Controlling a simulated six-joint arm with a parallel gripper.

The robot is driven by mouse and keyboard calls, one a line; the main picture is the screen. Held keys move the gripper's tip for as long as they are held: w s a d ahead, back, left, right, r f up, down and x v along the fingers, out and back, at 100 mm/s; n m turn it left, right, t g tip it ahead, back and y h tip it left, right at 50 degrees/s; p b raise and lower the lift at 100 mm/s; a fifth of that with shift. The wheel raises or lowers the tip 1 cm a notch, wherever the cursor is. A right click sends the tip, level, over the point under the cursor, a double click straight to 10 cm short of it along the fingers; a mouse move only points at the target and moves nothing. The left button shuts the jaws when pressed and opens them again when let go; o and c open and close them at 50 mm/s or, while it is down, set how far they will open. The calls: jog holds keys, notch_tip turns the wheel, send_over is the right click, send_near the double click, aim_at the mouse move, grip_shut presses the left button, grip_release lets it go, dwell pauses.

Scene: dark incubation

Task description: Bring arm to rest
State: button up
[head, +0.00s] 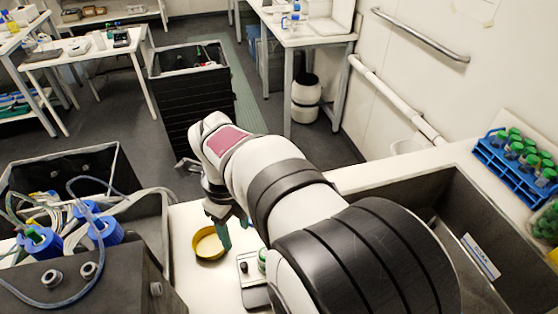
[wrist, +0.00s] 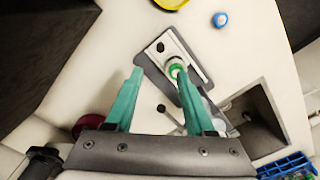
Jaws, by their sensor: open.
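My arm reaches forward over the white bench (head: 184,222) in the head view. My gripper (head: 226,236) points down beside a yellow round dish (head: 208,246), with its teal fingers partly hidden by the wrist. In the wrist view my gripper (wrist: 158,72) is open, its two teal fingers well apart and nothing held between them. A green-capped item (wrist: 176,69) stands on a grey and white plate device (wrist: 150,55) beyond the fingers, near the right fingertip. The arm hides part of this device (head: 246,268) in the head view.
A dark sink basin (head: 455,220) lies right of the arm, with a blue rack of green-capped tubes (head: 505,160) behind it. A dark box with blue fittings and cables (head: 85,285) stands at left. A blue cap (wrist: 220,19) lies on the bench.

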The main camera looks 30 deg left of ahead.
notch_tip(320, 180, down, 16)
jog(key=shift+r, duration=0.15)
jog(key=shift+w+d, duration=0.2)
jog(key=shift+d, duration=0.05)
jog(key=shift+s+a+r, duration=0.1)
jog(key=shift+a+r, duration=0.1)
jog(key=shift+r, duration=0.05)
notch_tip(320, 180, up, 16)
jog(key=f, duration=0.1)
send_over(244, 264)
notch_tip(244, 264, down, 9)
jog(key=shift+s+a+f, duration=0.1)
